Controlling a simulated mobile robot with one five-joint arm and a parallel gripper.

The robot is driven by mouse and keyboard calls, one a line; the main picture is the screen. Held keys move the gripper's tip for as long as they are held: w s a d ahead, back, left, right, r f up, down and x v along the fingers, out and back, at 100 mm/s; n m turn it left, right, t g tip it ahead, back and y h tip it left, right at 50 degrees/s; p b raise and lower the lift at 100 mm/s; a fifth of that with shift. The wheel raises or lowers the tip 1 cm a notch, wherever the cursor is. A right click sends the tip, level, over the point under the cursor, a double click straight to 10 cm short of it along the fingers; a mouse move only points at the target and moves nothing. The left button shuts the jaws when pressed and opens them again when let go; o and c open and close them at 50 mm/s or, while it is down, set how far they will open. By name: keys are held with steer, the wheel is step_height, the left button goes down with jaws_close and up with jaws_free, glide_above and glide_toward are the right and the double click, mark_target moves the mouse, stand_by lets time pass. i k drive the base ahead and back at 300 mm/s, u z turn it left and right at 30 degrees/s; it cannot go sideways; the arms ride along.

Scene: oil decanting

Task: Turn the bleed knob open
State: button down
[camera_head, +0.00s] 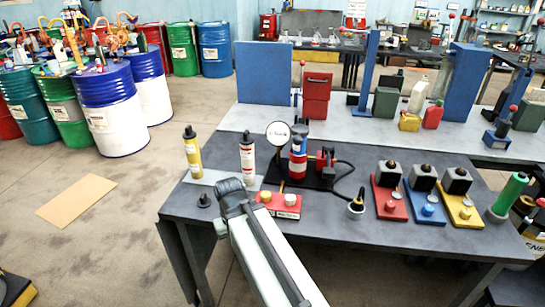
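A small red block (277,210) with a pale label stands near the front left of the grey table (345,228). Two small round knobs sit on it: a yellowish knob (266,197) at left and a pale knob (290,199) at right. I cannot tell which is the bleed knob, or how it is turned. My arm reaches up from the bottom of the picture. Its dark end, my gripper (231,190), is just left of the red block and looks apart from it. I cannot make out its fingers.
Behind the block stand a round gauge (278,134), a red-and-blue cylinder (298,158) and a black hose (344,180). A yellow bottle (192,152) and a white bottle (247,160) are at left. Red, blue and yellow stations (459,205) are at right.

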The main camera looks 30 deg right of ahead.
mark_target(266, 196)
steer(key=u, duration=0.55)
steer(key=i, duration=0.35)
steer(key=u, duration=0.65)
